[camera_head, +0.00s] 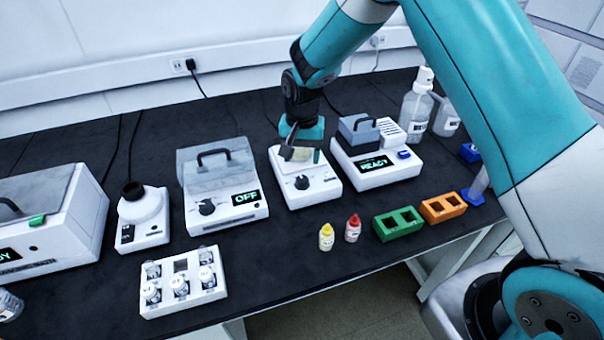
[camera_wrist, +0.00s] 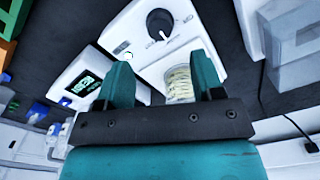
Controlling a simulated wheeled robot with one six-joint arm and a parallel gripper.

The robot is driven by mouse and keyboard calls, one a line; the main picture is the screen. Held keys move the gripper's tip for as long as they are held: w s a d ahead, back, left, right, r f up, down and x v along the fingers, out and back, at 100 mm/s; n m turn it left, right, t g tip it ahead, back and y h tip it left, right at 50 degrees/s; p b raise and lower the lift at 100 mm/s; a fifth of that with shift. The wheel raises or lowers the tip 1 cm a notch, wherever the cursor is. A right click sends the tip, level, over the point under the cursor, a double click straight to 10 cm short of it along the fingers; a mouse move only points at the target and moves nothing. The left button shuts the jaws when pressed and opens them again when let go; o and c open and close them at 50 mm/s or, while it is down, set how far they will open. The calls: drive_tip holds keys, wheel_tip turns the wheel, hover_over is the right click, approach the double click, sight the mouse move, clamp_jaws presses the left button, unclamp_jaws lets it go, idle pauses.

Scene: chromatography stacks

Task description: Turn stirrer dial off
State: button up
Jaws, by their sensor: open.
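The stirrer (camera_head: 318,190) is a white box in the middle of the bench. Its black round dial (camera_head: 302,182) is on the front; in the wrist view the dial (camera_wrist: 160,24) is at the top, with a pale pointer mark toward the lower right. A clear vessel (camera_head: 302,154) with pale yellowish contents sits on the stirrer; it also shows in the wrist view (camera_wrist: 179,83). My teal gripper (camera_head: 298,142) is above the rear of the stirrer, over the vessel. In the wrist view its open fingers (camera_wrist: 162,75) appear on either side of the vessel, apart from the dial.
A device reading OFF (camera_head: 226,190) stands left of the stirrer; one reading READY (camera_head: 376,165) stands close on the right. Two dropper bottles (camera_head: 326,237), green (camera_head: 398,224) and orange racks (camera_head: 443,208), and a vial tray (camera_head: 184,284) are toward the front.

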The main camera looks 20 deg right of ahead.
sight(302, 178)
wheel_tip(302, 178, down, 8)
drive_tip(key=shift+r+p, duration=0.25)
drive_tip(key=shift+p, duration=0.15)
drive_tip(key=c, duration=0.9)
